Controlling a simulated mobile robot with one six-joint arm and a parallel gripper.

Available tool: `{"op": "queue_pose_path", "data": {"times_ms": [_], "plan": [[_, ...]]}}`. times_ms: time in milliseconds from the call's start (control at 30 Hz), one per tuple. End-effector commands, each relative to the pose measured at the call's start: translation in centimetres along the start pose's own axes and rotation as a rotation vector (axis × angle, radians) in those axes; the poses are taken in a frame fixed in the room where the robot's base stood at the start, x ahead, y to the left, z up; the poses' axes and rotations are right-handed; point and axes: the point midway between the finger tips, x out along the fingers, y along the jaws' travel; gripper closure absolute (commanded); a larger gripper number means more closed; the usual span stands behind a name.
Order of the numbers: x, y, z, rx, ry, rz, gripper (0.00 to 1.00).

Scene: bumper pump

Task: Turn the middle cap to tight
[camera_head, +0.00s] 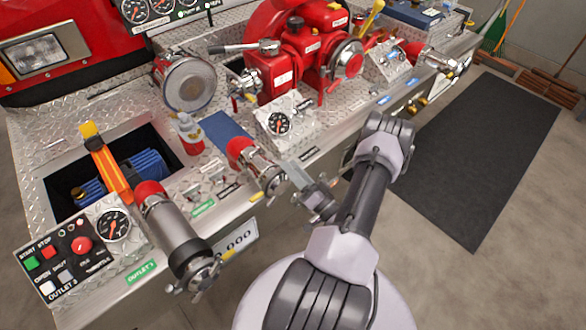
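The middle outlet has a red collar and a silver body that ends in a metal cap (272,183), low on the bumper's front edge. My gripper (291,171) reaches in from the right, its fingers pointing up and left, right beside the cap. In this view the fingers overlap or nearly touch the cap's right side; I cannot tell whether they touch it. The gap between the fingers does not show clearly. How tight the cap sits cannot be read from here.
A left outlet with a larger capped end (195,268) and a right outlet (440,60) flank the middle one. A gauge panel (281,122) and the red pump (300,55) stand behind. A control box (75,250) is at left. The floor with its dark mat (470,150) is clear.

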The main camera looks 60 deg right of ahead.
Motion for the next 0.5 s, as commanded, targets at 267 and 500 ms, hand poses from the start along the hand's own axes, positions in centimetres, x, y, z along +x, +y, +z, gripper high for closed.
{"op": "queue_pose_path", "data": {"times_ms": [267,500], "plan": [[-2.3,0.1,-0.2,-0.001,0.004,0.005,0.59],[-9.7,0.0,-0.2,-0.002,0.008,0.007,0.59]]}}
